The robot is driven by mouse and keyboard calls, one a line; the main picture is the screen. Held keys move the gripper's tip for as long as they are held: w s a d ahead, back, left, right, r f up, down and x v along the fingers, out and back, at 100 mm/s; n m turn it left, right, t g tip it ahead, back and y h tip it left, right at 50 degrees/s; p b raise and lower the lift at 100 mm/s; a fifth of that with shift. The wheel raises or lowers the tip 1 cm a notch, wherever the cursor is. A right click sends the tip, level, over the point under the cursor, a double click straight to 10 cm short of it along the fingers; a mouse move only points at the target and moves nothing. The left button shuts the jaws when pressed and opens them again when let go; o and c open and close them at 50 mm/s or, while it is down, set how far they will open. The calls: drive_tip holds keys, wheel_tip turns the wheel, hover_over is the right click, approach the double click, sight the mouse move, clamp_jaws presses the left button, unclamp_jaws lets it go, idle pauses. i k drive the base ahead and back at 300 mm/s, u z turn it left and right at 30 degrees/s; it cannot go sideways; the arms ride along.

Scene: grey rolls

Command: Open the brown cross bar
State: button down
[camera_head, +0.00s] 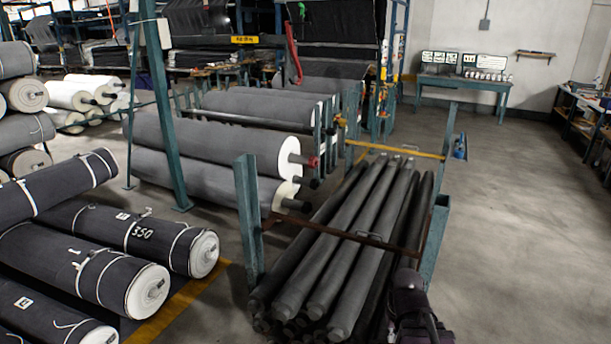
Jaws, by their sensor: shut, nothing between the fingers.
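The brown cross bar (338,232) spans between the left teal post (249,222) and the right teal post (435,235) of a rack. It lies across the top of several long grey bars (345,260), and a small handle-like loop shows near its middle. My gripper (408,283) is at the bottom, right of centre, in front of the bar's right part. It looks dark and shut, with nothing in it. Its fingertips are hard to make out. In the picture it sits just below the bar; I cannot tell how far apart they are.
Dark fabric rolls (95,262) lie on the floor at the left, with larger grey rolls (215,142) behind. A yellow floor line (185,308) runs by the rack's left side. The concrete floor (510,230) at the right is clear. A green table (463,86) stands at the back wall.

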sight(393, 248)
drive_tip(key=u, duration=0.4)
drive_tip(key=i, duration=0.7)
drive_tip(key=u, duration=0.85)
drive_tip(key=i, duration=0.65)
drive_tip(key=u, duration=0.3)
